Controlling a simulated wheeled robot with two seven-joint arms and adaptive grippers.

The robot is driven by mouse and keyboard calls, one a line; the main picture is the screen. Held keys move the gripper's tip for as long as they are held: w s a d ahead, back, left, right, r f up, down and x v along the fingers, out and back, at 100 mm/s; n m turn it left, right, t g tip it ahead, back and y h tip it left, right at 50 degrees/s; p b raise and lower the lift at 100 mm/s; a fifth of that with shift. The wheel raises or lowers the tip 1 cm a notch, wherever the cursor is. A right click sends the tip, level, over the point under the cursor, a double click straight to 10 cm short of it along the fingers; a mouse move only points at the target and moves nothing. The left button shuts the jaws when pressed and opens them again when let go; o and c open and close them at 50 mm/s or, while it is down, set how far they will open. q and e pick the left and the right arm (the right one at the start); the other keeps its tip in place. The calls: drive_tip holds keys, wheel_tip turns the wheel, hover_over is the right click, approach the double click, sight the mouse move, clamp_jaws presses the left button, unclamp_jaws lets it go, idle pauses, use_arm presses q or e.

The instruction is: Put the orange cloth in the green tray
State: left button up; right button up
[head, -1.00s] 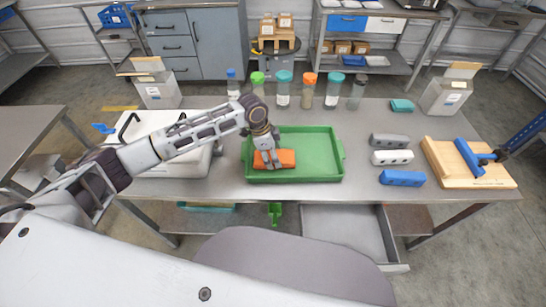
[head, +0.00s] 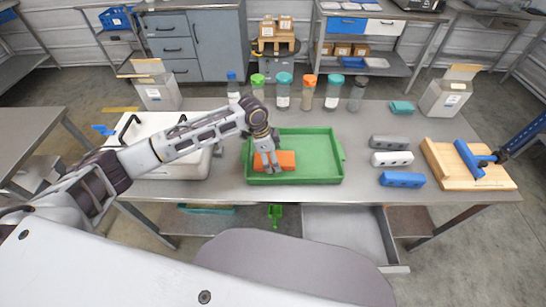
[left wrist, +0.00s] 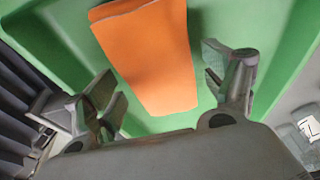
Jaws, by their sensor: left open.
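The orange cloth (head: 287,160) lies folded in the left part of the green tray (head: 318,155) on the metal table. In the left wrist view the cloth (left wrist: 150,55) lies on the floor of the tray (left wrist: 235,35). My left gripper (head: 271,168) is over the left part of the cloth in the head view. In the left wrist view the left gripper (left wrist: 165,92) is open, its fingers apart on either side of the cloth's near end. The gripper hides part of the cloth in the head view. My right gripper is not in view.
Several lidded containers, one with an orange lid (head: 308,92), stand behind the tray. Grey, white and blue blocks (head: 402,179) lie to its right, beside a wooden board (head: 480,180). A white case (head: 160,150) is at the left, under my arm.

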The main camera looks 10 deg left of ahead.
use_arm(q)
drive_tip(key=shift+r, duration=0.15)
drive_tip(key=v, duration=1.2)
drive_tip(key=shift+p, duration=0.3)
idle(0.5)
